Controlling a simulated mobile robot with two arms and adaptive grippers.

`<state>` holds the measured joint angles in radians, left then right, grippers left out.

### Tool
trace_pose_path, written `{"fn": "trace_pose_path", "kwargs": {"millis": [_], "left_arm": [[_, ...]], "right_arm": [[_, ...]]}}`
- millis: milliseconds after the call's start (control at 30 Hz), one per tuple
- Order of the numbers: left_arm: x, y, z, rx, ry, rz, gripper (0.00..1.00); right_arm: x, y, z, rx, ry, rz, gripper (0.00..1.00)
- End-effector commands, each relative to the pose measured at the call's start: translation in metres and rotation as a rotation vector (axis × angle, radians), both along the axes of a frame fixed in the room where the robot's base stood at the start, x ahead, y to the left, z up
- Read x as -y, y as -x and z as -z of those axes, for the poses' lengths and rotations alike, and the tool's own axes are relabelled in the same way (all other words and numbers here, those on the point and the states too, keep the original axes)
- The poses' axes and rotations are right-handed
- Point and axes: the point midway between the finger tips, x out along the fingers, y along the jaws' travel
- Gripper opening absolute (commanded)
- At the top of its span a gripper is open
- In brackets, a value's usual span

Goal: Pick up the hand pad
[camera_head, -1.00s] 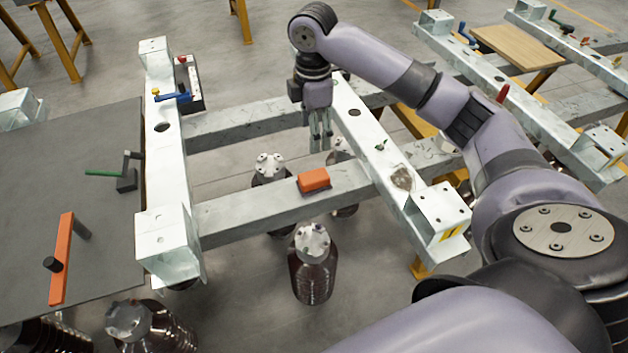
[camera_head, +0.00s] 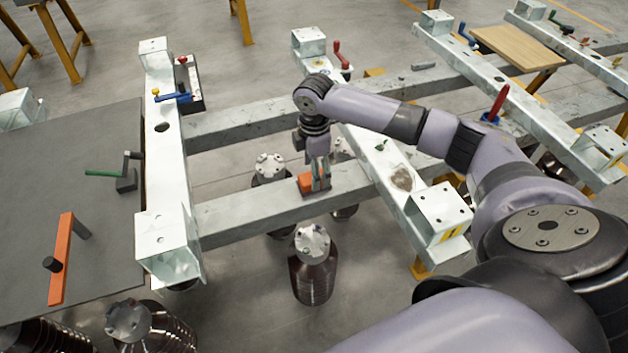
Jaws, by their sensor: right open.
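An orange block (camera_head: 304,183), which I take to be the hand pad, lies on the near grey cross beam of the frame. My right gripper (camera_head: 318,182) points down over it and is open. Its fingers are at the block's right part and hide some of it. I cannot tell whether the fingers touch the block. My left gripper is not in view.
White frame rails (camera_head: 166,165) stand on both sides of the beam. Dark ribbed insulators (camera_head: 313,265) stand below. A dark board (camera_head: 105,225) at left carries a long orange bar with a black knob (camera_head: 62,260). A red-handled crank (camera_head: 340,55) stands behind my arm.

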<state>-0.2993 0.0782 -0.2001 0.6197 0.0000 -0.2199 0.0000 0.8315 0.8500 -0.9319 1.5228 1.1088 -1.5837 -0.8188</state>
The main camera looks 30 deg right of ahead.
Motion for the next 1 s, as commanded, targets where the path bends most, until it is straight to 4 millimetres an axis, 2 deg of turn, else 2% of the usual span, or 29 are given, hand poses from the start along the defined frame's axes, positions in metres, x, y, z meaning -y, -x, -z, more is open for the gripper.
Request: {"fn": "trace_pose_path", "kwargs": {"millis": [100, 200, 467, 1000], "left_arm": [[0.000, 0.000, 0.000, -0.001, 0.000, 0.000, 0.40], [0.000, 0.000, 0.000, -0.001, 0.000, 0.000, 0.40], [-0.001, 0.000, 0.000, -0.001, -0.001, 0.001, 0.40], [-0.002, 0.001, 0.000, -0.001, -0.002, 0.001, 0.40]], "right_arm": [[0.001, -0.001, 0.019, -0.002, 0.001, 0.000, 0.62], [0.000, -0.001, 0.029, -0.001, 0.001, -0.001, 0.62], [0.000, -0.001, 0.032, 0.000, 0.001, -0.001, 0.62], [0.001, -0.001, 0.031, 0.001, 0.001, -0.001, 0.27]]}}
